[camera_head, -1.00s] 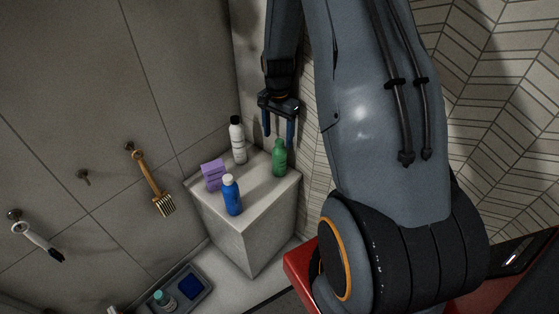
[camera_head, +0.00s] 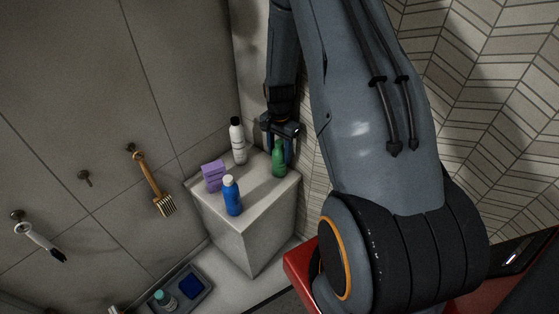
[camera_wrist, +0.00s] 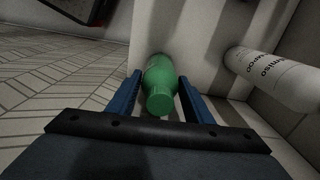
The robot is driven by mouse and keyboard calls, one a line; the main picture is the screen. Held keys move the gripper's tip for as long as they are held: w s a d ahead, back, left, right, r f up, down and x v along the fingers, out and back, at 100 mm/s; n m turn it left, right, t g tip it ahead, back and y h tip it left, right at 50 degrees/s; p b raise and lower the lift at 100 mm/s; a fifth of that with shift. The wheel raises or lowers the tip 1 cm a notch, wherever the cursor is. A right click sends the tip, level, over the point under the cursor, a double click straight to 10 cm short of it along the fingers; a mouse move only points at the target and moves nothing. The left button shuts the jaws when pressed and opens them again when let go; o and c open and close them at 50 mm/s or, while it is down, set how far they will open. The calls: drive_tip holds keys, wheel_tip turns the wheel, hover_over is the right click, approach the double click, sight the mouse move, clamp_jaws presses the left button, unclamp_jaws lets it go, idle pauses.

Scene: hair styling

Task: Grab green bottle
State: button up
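The green bottle (camera_head: 278,160) stands upright on the right part of the white block's top. My gripper (camera_head: 279,150) is lowered over it from above and behind. In the wrist view the green bottle (camera_wrist: 160,84) lies between the two blue fingers of my gripper (camera_wrist: 158,92). A gap shows on each side of the bottle, so the fingers are open and not closed on it. In the head view the fingers partly overlap the bottle's upper part.
The white block (camera_head: 244,232) also bears a white bottle (camera_head: 238,143), a purple box (camera_head: 213,176) and a blue bottle (camera_head: 232,197). The white bottle (camera_wrist: 275,78) is right of the fingers in the wrist view. Tiled walls stand close behind.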

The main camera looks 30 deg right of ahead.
drive_tip(key=c, duration=0.7)
drive_tip(key=shift+r, duration=0.1)
drive_tip(key=shift+c, duration=0.2)
